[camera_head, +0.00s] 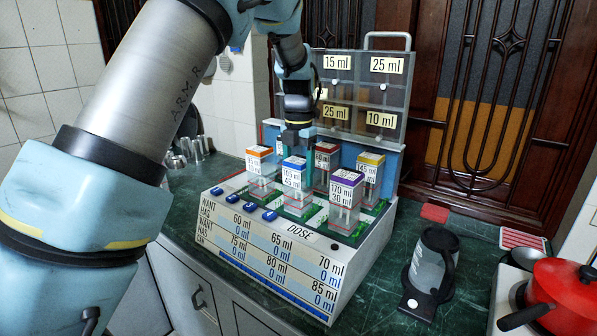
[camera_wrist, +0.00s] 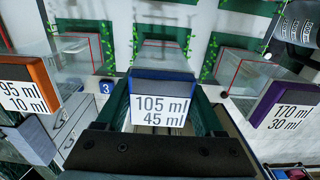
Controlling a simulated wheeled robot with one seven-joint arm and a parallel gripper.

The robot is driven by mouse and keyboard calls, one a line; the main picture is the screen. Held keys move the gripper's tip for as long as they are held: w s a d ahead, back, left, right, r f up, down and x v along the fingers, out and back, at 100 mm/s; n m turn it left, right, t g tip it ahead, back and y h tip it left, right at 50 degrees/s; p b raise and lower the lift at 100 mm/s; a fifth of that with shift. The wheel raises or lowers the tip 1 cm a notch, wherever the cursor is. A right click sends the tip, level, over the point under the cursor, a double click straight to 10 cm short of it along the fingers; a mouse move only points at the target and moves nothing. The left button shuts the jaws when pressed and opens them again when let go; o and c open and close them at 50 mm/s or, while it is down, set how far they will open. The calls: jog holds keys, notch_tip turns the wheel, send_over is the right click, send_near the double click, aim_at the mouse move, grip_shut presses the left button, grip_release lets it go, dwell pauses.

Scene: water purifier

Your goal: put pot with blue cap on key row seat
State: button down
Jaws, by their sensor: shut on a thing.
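The pot with the blue cap (camera_head: 293,172) has a white label reading 105 ml and 45 ml in the wrist view (camera_wrist: 160,110). My gripper (camera_head: 297,142) is above it in the head view. In the wrist view its two dark green fingers (camera_wrist: 160,100) stand on either side of the cap, shut on it. The pot is upright between the orange-capped pot (camera_head: 259,165) and the purple-capped pot (camera_head: 345,192). I cannot tell whether its base touches a seat. The blue keys (camera_head: 253,206) lie along the front left of the dosing box top (camera_head: 310,237).
A red-capped pot (camera_head: 325,157) and a yellow-capped pot (camera_head: 370,168) stand behind. The clear panel with volume labels (camera_head: 364,100) rises at the back. A kettle (camera_head: 432,270) and a red pan (camera_head: 563,290) are at the right. Bare green counter lies beside the box.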

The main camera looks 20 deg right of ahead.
grip_release()
notch_tip(320, 180, up, 12)
jog(key=shift+r+b, duration=0.15)
jog(key=shift+b, duration=1.05)
jog(key=w+a+f+m, duration=0.1)
jog(key=a+f+m, duration=0.35)
jog(key=a, duration=0.55)
jog(key=w+a+f+m, duration=0.1)
jog(key=a+f+m, duration=0.4)
jog(key=a, duration=0.4)
jog(key=s+a+f+m, duration=0.3)
jog(key=s+a+m, duration=0.3)
jog(key=a, duration=0.3)
jog(key=s+a+f+m+t, duration=0.1)
jog(key=s+a+f+m, duration=0.3)
jog(key=s+a+m, duration=0.3)
jog(key=shift+a+f+m+t, duration=0.3)
jog(key=shift+a+m, duration=0.55)
jog(key=shift+m, duration=0.4)
